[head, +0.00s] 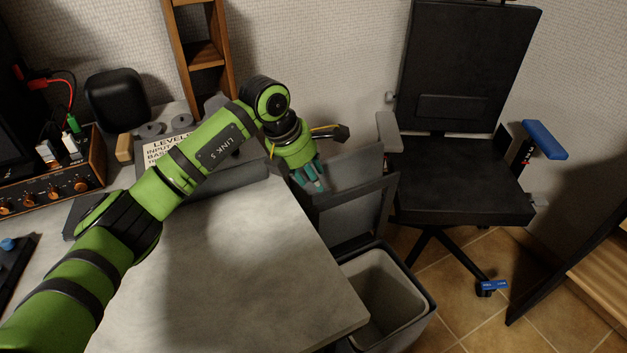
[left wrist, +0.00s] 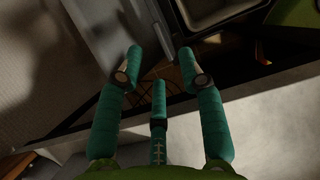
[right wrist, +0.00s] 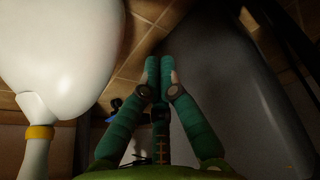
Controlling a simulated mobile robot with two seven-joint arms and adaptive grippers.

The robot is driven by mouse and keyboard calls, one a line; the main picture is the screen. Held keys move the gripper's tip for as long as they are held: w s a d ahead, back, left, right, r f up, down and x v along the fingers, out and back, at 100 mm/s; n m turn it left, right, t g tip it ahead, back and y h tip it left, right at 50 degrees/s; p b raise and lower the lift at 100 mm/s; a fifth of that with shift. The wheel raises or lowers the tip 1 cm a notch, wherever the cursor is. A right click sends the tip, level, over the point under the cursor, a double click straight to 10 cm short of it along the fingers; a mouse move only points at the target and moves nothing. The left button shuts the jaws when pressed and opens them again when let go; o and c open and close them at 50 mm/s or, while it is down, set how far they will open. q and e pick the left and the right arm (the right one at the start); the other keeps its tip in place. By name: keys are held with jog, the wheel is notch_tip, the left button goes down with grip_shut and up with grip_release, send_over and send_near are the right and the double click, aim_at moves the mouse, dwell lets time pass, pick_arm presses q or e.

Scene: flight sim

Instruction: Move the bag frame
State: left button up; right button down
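The bag frame (head: 360,190) is a dark rectangular frame. It stands tilted up at the back of a grey bin (head: 428,300), in front of the raised grey lid (head: 350,167). My left gripper (head: 314,183) has its teal fingers at the frame's upper left corner; contact cannot be told. In the left wrist view my left gripper (left wrist: 160,62) has its fingers spread, with nothing seen held between them. My right gripper (right wrist: 160,62) has its fingertips together, with nothing visible held. It is outside the head view.
The grey table (head: 250,260) lies left of the bin. A black office chair (head: 460,180) stands behind and right of it. In the right wrist view, a white rounded thing with a yellow band (right wrist: 60,50) is at left and a large grey surface (right wrist: 230,80) at right.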

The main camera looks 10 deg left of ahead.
pick_arm(q)
jog(key=x, duration=0.5)
jog(key=shift+d+f, duration=0.1)
jog(key=shift+f, duration=0.1)
grip_shut()
